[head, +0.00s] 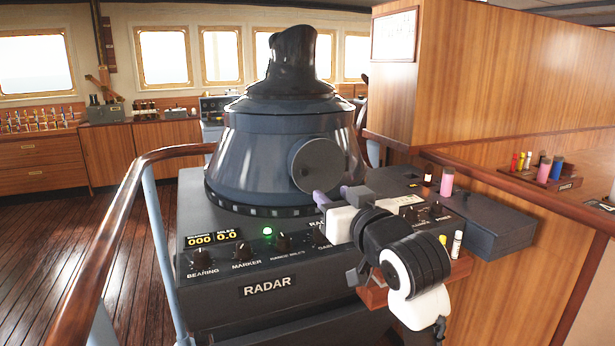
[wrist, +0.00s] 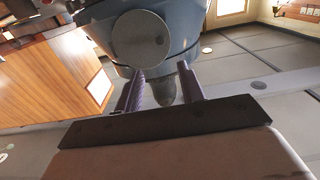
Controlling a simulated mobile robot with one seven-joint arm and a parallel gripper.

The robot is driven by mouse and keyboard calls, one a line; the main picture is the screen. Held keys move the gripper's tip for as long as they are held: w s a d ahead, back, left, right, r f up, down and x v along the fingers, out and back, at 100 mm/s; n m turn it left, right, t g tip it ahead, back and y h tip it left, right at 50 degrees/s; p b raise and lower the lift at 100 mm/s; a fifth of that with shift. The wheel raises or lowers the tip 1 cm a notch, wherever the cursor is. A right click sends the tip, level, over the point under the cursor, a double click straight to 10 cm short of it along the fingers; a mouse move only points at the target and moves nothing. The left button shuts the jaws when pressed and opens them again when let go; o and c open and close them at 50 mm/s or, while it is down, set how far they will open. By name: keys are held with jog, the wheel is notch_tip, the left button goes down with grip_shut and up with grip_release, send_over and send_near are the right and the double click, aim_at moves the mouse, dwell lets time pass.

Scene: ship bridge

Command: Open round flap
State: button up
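The round flap (head: 317,165) is a dark grey disc on the front right side of the blue radar housing (head: 265,150). It lies against the housing and looks shut. In the wrist view the round flap (wrist: 141,40) is just beyond the fingertips, at upper left. My gripper (head: 333,195) is below and slightly right of the flap in the head view, with purple fingers. In the wrist view my gripper (wrist: 163,80) has its two fingers spread apart with nothing held between them. I see no contact with the flap.
A radar console (head: 265,265) with knobs stands under the housing. A wooden handrail (head: 120,205) curves around the left. A grey box (head: 480,225) and a pink cylinder (head: 447,181) are right of my arm. A wood-panelled wall (head: 500,75) stands behind at right.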

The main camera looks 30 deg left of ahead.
aim_at(305, 172)
jog(key=p+x, duration=0.2)
jog(key=x, duration=1.1)
jog(key=shift+w+a+p, duration=0.15)
jog(key=shift+a+p, duration=0.15)
grip_shut()
